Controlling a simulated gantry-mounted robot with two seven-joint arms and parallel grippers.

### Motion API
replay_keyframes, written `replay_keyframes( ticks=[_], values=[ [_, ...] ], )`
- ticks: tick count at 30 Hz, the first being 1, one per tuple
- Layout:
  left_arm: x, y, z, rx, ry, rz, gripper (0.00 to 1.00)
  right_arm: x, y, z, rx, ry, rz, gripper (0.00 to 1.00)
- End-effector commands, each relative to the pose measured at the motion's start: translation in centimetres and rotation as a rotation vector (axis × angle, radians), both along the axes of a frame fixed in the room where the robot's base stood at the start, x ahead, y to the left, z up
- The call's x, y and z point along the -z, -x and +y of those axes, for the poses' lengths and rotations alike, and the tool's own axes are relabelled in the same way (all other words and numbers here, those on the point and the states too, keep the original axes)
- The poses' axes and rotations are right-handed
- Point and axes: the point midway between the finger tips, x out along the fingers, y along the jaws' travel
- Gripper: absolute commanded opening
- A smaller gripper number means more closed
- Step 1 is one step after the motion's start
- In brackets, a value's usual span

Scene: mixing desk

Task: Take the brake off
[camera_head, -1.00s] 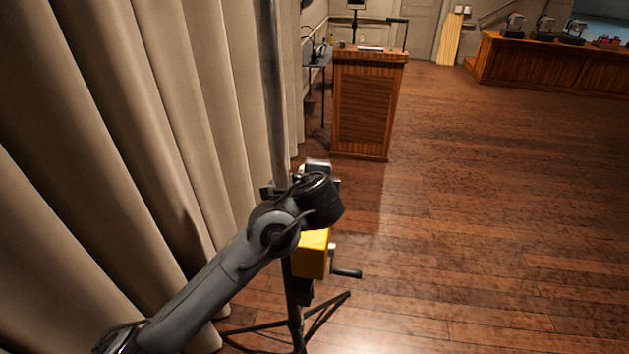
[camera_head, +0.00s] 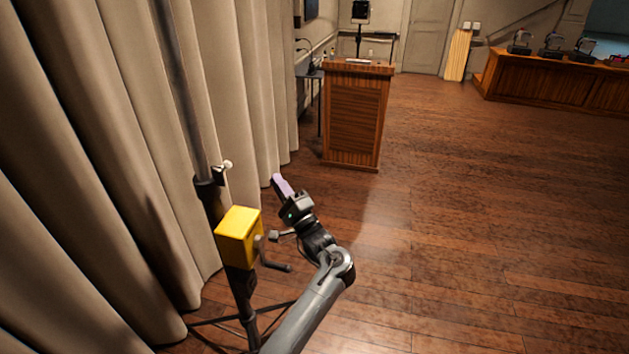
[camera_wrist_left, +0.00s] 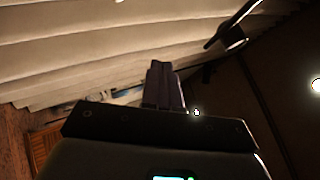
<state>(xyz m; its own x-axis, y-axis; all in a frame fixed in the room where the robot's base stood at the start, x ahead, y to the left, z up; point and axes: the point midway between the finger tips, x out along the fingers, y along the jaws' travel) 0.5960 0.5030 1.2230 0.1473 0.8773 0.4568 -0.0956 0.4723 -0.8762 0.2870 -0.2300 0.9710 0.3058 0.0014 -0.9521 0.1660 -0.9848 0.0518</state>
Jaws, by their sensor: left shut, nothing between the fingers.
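A yellow box (camera_head: 239,234) is mounted on a dark stand (camera_head: 243,292) in front of the curtain. A crank handle (camera_head: 272,262) sticks out from its right side. A short grey piece (camera_head: 281,235) shows just right of the box, and a pale knob (camera_head: 228,165) sits on the collar above it. I cannot tell which part is the brake. My left gripper (camera_head: 282,186) is shut and empty, right of the box and apart from it, its fingers pointing up and away. The shut fingers also show in the left wrist view (camera_wrist_left: 162,84). My right gripper is not in view.
A pleated curtain (camera_head: 95,170) hangs along the left, close behind the stand. The stand's legs spread at floor level. A wooden lectern (camera_head: 353,120) stands farther back. The wooden floor (camera_head: 480,220) on the right is clear.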

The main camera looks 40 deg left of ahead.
Motion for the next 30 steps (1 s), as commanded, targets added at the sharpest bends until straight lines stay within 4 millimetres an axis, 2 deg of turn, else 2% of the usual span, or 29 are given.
replay_keyframes(
  ticks=[1,3,6,8,14,27,30],
  values=[
    [2.6,1.2,0.9,-0.024,0.026,0.037,0.0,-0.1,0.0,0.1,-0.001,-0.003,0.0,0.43],
    [5.2,2.3,1.6,-0.041,0.047,0.073,0.0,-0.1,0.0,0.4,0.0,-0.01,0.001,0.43],
    [7.1,2.9,1.5,-0.041,0.056,0.107,0.0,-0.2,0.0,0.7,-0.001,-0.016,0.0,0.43],
    [7.5,3.1,1.7,-0.04,0.055,0.115,0.0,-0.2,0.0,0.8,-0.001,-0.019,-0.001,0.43],
    [6.9,2.9,3.4,-0.04,0.053,0.119,0.0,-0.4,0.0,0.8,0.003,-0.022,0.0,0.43],
    [3.8,1.5,10.5,-0.039,0.054,0.118,0.0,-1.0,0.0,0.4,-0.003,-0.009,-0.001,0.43],
    [3.0,2.3,11.5,-0.038,0.053,0.118,0.0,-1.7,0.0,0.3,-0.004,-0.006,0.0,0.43]
  ],
)
